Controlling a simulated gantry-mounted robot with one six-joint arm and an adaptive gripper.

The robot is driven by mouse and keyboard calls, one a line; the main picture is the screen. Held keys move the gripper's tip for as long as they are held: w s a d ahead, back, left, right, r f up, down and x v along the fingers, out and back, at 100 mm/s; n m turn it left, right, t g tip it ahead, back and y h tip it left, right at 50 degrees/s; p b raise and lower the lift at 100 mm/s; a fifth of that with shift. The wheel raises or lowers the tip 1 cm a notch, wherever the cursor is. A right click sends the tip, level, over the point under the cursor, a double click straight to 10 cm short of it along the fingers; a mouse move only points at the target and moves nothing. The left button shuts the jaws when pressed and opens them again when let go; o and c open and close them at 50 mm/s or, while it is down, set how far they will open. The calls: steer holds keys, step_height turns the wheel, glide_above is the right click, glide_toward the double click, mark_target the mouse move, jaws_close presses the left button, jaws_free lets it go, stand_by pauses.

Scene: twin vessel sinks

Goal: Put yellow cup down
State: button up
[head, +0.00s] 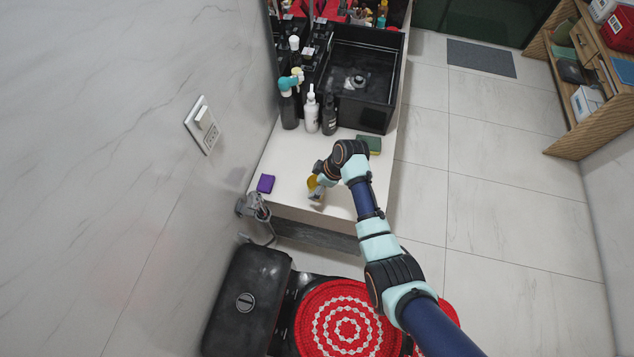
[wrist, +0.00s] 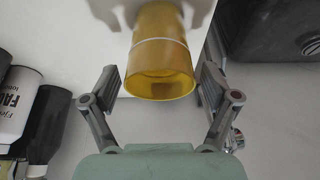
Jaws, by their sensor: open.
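The yellow cup (wrist: 160,58) is see-through amber with a pale band. In the wrist view it is between the fingers of my gripper (wrist: 160,88), with a visible gap on each side, so the fingers are open around it. In the head view the cup (head: 312,182) is a small yellow patch at my gripper (head: 317,191), over the front part of the white counter (head: 286,160). My wrist hides part of it there. I cannot tell from these views exactly how its base meets the counter.
A purple block (head: 266,183) lies left of the cup. A green-yellow sponge (head: 370,144) lies behind my wrist. Several bottles (head: 312,110) stand at the back left, beside the black sink (head: 363,80). A red-and-white round mat (head: 347,318) is below the counter's front edge.

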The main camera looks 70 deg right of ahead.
steer(key=p+v, duration=0.3)
steer(key=v, duration=0.9)
steer(key=shift+r, duration=0.15)
steer(key=w+a+r+t+h, duration=0.1)
steer(key=w+a+r, duration=0.35)
steer(key=a, duration=0.25)
steer(key=w+a+r+t, duration=0.1)
steer(key=w+a+r, duration=0.2)
steer(key=w+a, duration=0.35)
steer(key=w+a+r+t+h, duration=0.1)
steer(key=w+a+r, duration=0.25)
steer(key=a, duration=0.45)
steer(key=a+r+t, duration=0.2)
steer(key=a+r, duration=0.4)
steer(key=a, duration=0.3)
steer(key=s+a+r+m+t+y, duration=0.1)
steer(key=a+r+t, duration=0.2)
steer(key=a+r, duration=0.3)
steer(key=a, duration=0.4)
steer(key=shift+s+a+y, duration=0.15)
steer(key=shift+s+y, duration=0.05)
steer(key=shift+y, duration=0.1)
